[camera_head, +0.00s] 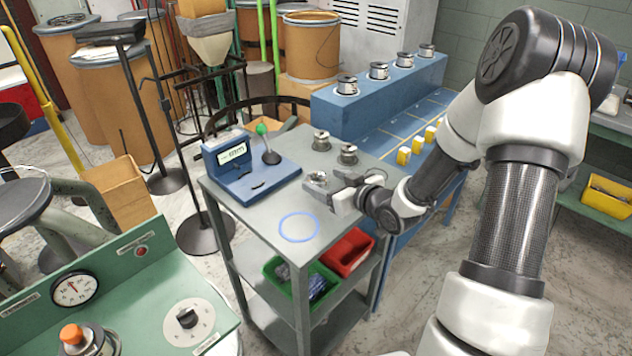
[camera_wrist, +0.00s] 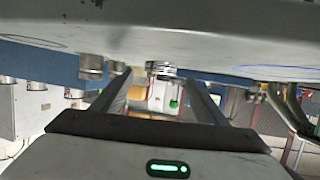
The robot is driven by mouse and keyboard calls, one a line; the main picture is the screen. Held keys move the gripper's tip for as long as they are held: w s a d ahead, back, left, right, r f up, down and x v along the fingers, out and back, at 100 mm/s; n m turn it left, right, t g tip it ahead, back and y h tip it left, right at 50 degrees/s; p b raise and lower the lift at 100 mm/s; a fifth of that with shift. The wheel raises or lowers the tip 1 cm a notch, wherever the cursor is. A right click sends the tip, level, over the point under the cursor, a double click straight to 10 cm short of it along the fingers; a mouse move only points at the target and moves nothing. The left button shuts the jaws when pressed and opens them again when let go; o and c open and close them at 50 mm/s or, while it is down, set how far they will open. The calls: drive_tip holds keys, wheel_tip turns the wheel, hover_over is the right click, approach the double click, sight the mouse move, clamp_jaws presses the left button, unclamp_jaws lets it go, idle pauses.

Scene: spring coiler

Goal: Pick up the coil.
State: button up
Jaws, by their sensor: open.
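A small silvery metal piece, which looks like the coil (camera_head: 317,180), stands on the grey top of a cart (camera_head: 255,215). My gripper (camera_head: 335,187) reaches in from the right, low over the cart top, with its fingers pointing left toward the coil. In the wrist view, which is upside down, the fingers (camera_wrist: 155,85) are open. The coil (camera_wrist: 161,68) shows in the gap between the fingertips, apparently just ahead of them. I cannot tell whether they touch it. Fine windings are too small to see.
Two similar metal pieces (camera_head: 321,140) (camera_head: 348,154) stand behind the coil. A blue gauge (camera_head: 240,165) with a green-knobbed lever (camera_head: 263,130) stands at the left. A blue ring (camera_head: 299,227) marks the clear front. A blue bench (camera_head: 378,100) stands behind.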

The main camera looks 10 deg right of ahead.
sight(315, 177)
drive_tip(key=x, duration=0.3)
drive_tip(key=shift+w+f, duration=0.15)
drive_tip(key=shift+c, duration=0.5)
drive_tip(key=c, duration=1.2)
